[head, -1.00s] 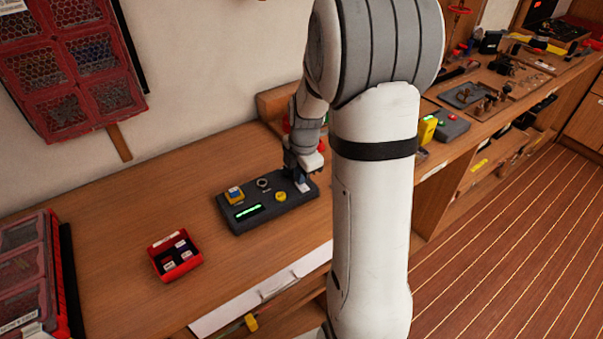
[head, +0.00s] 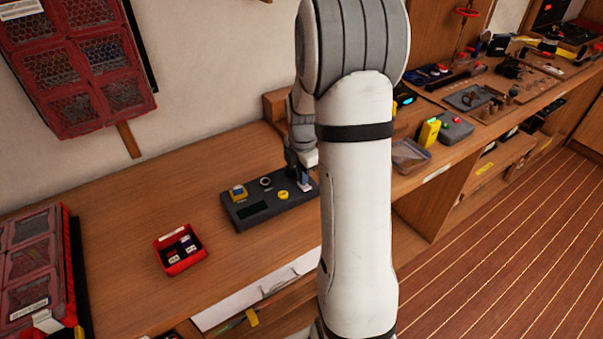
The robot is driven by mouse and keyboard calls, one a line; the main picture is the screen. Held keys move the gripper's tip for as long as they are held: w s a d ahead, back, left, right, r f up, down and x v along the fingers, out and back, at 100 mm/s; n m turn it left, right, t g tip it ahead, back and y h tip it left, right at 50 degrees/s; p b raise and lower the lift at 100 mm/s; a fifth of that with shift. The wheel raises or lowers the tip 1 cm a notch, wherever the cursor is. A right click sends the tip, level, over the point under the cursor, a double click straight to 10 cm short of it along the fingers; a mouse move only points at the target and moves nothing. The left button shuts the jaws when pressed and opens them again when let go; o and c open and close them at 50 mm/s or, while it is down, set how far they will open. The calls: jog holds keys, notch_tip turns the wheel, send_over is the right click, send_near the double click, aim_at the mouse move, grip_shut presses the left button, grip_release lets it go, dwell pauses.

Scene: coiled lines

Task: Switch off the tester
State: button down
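The tester (head: 243,223) is a dark grey box lying on the wooden bench. Its display (head: 253,210) is dark. A yellow and blue part (head: 238,192), a black round knob or socket (head: 266,183) and a yellow knob (head: 283,195) sit on its top. My gripper (head: 304,183) is over the right end of the tester, at a small white and blue part there. It is small and partly hidden by my arm, so I cannot tell whether its fingers are open or shut, or whether it touches that part.
A red tray (head: 179,263) with small blocks lies left of the tester. A red-lidded organiser (head: 38,265) stands at the far left. Bare bench lies behind the tester.

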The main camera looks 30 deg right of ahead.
jog(key=shift+s+a+f, duration=0.2)
jog(key=shift+s+f, duration=0.25)
jog(key=shift+s, duration=0.65)
jog(key=shift+d, duration=0.1)
jog(key=shift+r, duration=0.25)
notch_tip(320, 180, up, 14)
jog(key=w+p, duration=0.1)
jog(key=shift+w+r+p, duration=0.2)
jog(key=shift+w+p, duration=0.05)
jog(key=shift+p, duration=0.05)
